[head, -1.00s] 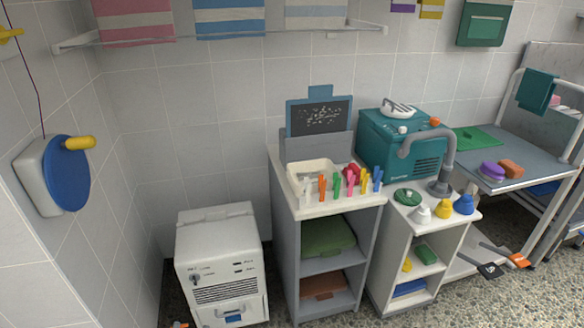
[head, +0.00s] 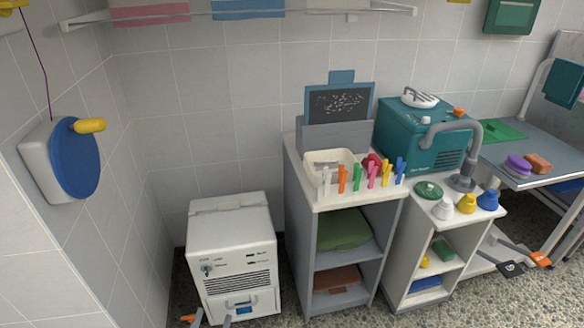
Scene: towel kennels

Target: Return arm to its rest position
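The tips of my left gripper (head: 214,320) just come into the bottom edge of the head view, low in front of the white cabinet. The two pale fingertips stand apart with a gap between them, and I see nothing held there. The rest of that gripper and its arm are cut off by the picture edge. My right gripper is not in view.
A white cabinet (head: 231,228) stands on the floor beside a grey shelf unit (head: 386,250) topped with coloured pegs. A teal machine (head: 400,140) and a blue-grey table (head: 560,172) are right. A blue disc (head: 75,165) with a yellow knob is on the left wall.

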